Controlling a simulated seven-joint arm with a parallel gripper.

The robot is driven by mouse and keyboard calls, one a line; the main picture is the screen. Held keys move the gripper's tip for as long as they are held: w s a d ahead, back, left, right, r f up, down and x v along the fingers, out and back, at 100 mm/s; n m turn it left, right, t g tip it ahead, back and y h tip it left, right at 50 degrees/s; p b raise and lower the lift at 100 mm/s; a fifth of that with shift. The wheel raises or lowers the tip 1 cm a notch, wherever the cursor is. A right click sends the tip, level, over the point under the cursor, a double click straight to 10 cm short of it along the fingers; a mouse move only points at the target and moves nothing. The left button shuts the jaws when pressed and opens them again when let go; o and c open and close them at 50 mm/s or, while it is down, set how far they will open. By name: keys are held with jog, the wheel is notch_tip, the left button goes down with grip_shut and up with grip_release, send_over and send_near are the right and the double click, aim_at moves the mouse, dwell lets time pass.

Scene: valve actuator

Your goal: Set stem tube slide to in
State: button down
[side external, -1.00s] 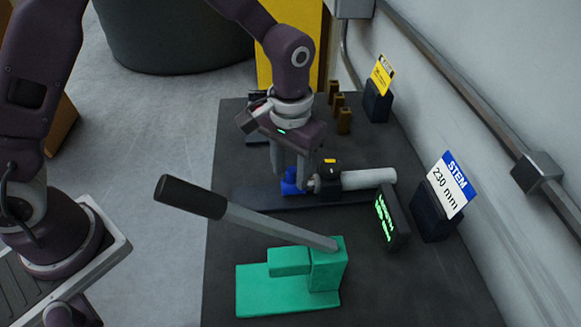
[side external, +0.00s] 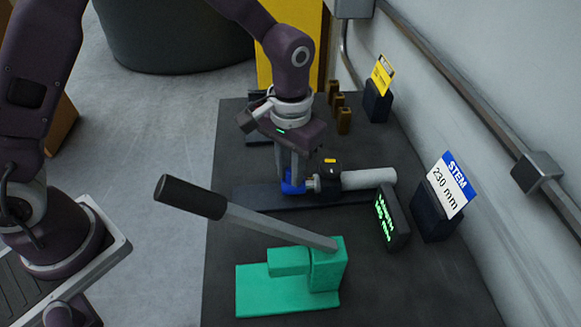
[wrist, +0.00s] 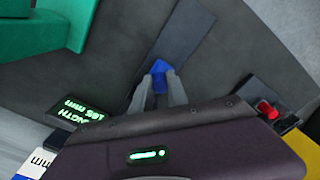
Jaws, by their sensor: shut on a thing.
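The stem tube (side external: 368,179) is a pale horizontal cylinder on a dark base rail (side external: 250,196) in the side view. It runs into a black block (side external: 330,178) with a yellow mark. A blue piece (side external: 292,187) is at the left end of this assembly, beside a small metal rod end. It also shows in the wrist view (wrist: 160,67). My gripper (side external: 289,178) points down and is shut on the blue piece. Its fingers show in the wrist view (wrist: 159,88) and partly hide the piece. A display (side external: 390,218) reads a length, seemingly 165 mm in the wrist view (wrist: 80,110).
A green lever press (side external: 300,285) with a long black-gripped handle (side external: 190,197) stands in front. A blue-white sign (side external: 451,186) reads "STEM 230 mm". Several brown blocks (side external: 342,118) and a yellow tag (side external: 382,75) are behind. The wall borders the right.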

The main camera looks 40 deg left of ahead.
dwell(0.7)
jog(key=shift+w+d, duration=0.7)
jog(key=shift+w, duration=0.1)
jog(key=c, duration=1.3)
grip_release()
notch_tip(320, 180, up, 7)
jog(key=shift+r, duration=0.1)
